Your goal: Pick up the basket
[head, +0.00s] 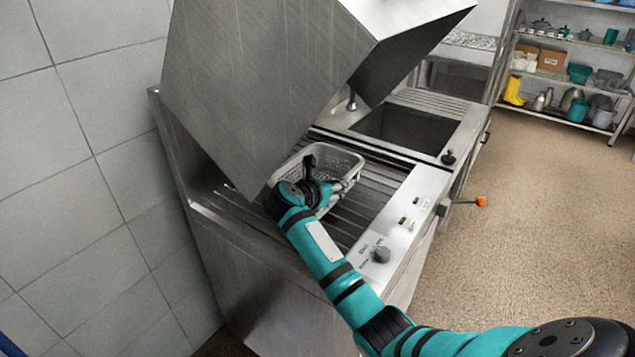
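A light grey perforated basket (342,158) sits on the slatted rack of a steel machine, below its raised hood. My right arm comes in from the lower right and its gripper (326,182) is at the near side of the basket, overlapping it in the picture. The wrist hides the basket's near left part. The fingers are small and dark, so I cannot tell whether they are open or closed on the basket's rim. My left gripper is not in view.
The slanted steel hood (265,85) hangs close over the basket's left side. A control panel (402,215) with a knob runs along the right edge. A sink (408,128) lies behind. Shelves with pots (572,105) stand far right, beyond open floor.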

